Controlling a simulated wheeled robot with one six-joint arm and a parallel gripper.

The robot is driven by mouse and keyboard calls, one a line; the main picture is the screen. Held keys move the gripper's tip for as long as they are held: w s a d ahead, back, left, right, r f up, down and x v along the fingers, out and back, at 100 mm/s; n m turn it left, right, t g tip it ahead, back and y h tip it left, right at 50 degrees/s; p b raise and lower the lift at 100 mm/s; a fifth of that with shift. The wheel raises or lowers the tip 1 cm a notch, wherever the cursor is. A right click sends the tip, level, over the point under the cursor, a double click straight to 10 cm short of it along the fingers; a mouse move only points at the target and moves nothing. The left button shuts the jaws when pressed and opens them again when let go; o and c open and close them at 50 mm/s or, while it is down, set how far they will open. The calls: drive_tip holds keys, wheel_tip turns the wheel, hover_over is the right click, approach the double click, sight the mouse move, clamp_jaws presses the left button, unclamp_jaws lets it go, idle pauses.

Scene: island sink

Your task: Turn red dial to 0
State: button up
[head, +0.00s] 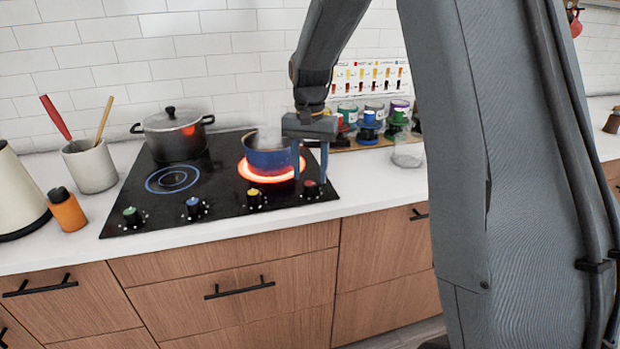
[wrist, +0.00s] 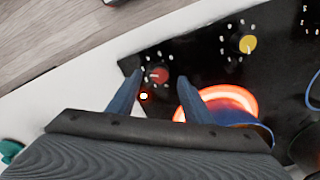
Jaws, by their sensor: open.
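The red dial (head: 311,187) is at the right end of the row of knobs on the front of the black cooktop (head: 222,208). In the wrist view the red dial (wrist: 157,75) shows ahead of my gripper (wrist: 160,86), between the directions of its two blue fingers. A small lit spot (wrist: 144,96) is near the dial. In the head view my gripper (head: 310,168) is above the dial, fingers pointing down. It is open and empty, and I see no contact. The number the dial points to is too small to read.
A steaming blue pot (head: 267,160) stands on a glowing red burner (head: 257,177) just left of my gripper. Yellow (head: 254,194), blue (head: 193,205) and green (head: 131,214) knobs line the front. A lidded grey pot (head: 173,136) stands behind. Jars (head: 368,125) are at the right.

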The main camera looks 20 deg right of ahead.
sight(310, 187)
drive_tip(key=shift+f, duration=1.45)
drive_tip(key=c, duration=1.1)
drive_tip(key=shift+o, duration=0.2)
